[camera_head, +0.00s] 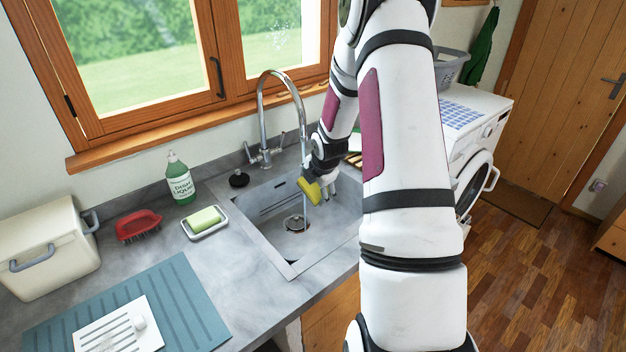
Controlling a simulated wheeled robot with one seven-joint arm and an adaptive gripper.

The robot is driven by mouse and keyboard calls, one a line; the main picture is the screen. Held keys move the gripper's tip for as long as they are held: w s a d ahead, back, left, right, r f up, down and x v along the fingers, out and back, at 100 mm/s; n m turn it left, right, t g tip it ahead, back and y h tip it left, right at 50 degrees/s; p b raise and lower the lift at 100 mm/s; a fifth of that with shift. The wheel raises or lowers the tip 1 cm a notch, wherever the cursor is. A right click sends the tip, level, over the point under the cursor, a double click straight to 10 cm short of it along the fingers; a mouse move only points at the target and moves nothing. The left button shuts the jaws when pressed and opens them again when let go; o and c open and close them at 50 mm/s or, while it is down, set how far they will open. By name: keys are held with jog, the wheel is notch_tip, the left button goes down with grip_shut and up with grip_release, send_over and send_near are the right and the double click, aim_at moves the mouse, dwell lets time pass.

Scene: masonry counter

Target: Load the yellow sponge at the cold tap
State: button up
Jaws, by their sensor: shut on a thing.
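The yellow sponge (310,190) is held in my gripper (318,188), which is shut on it. The sponge is tilted over the sink basin (268,228), under the spout of the chrome tap (262,110). A thin stream of water seems to run from the spout at the sponge and down toward the drain (295,223). Two tap handles stand at the foot of the spout; I cannot tell which is cold. My arm hides the right part of the sink.
A green dish-liquid bottle (179,180), a soap dish (190,235) with a pale yellow-green bar, a red brush (138,226) and a cream bin (38,250) stand left of the sink. A blue mat (190,300) lies in front. A black plug (239,179) sits by the tap.

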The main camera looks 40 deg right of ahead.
aim_at(318, 196)
jog(key=shift+s+a+p, duration=0.4)
jog(key=shift+s+a, duration=0.1)
jog(key=shift+s, duration=0.4)
jog(key=shift+s+a+p, duration=0.4)
jog(key=shift+s+a, duration=0.05)
jog(key=shift+s, duration=0.45)
jog(key=s+a+r+p, duration=0.2)
jog(key=s+r+p, duration=0.2)
jog(key=shift+s, duration=0.2)
dwell(0.4)
jog(key=shift+w+a, duration=0.1)
jog(key=shift+a, duration=0.05)
dwell(0.6)
